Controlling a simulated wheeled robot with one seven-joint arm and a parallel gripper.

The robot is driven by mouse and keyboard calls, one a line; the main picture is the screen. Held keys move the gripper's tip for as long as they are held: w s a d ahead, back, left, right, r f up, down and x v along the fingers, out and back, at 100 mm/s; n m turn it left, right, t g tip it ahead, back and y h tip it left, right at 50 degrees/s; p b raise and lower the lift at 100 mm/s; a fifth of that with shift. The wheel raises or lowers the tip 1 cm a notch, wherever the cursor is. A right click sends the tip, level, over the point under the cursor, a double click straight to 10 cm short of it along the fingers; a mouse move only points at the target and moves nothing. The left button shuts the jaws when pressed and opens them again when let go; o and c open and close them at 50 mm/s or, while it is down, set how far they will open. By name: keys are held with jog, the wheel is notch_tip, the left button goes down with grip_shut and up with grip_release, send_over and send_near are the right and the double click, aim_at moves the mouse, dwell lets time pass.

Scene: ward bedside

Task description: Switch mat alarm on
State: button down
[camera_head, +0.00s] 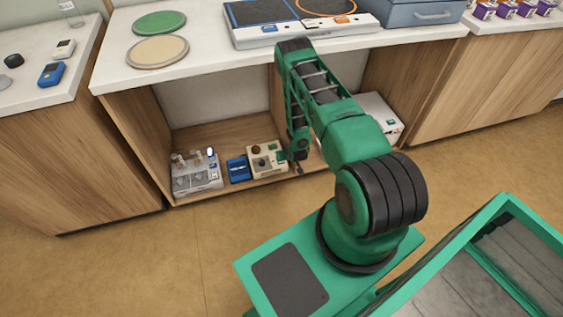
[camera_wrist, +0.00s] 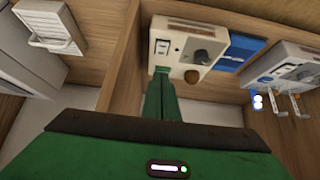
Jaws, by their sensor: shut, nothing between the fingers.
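A beige box with a dark knob, a brown round button and a small switch-like part stands on the low shelf (camera_head: 232,133). This beige box (camera_head: 262,163) may be the mat alarm; no readable label confirms it. In the wrist view the beige box (camera_wrist: 183,33) is upper centre, its small switch-like part (camera_wrist: 162,47) near my fingertips. The switch's position is too small to tell. My gripper (camera_head: 299,168) is at the box's right side in the head view. In the wrist view my gripper (camera_wrist: 161,72) is shut and empty, close to the box's edge; contact cannot be told.
A blue device (camera_head: 238,169) and a grey device with small hooks or knobs (camera_head: 196,174) stand left of the beige box. A wooden divider (camera_wrist: 120,55) and a white box (camera_head: 380,115) lie on the other side. The counter (camera_head: 215,55) overhangs the shelf.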

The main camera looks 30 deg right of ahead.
send_over(282, 164)
notch_tip(282, 164, down, 7)
jog(key=shift+a+f, duration=0.1)
notch_tip(282, 164, down, 3)
jog(key=shift+r, duration=0.1)
jog(key=shift+s+f, duration=0.1)
jog(key=shift+f, duration=0.6)
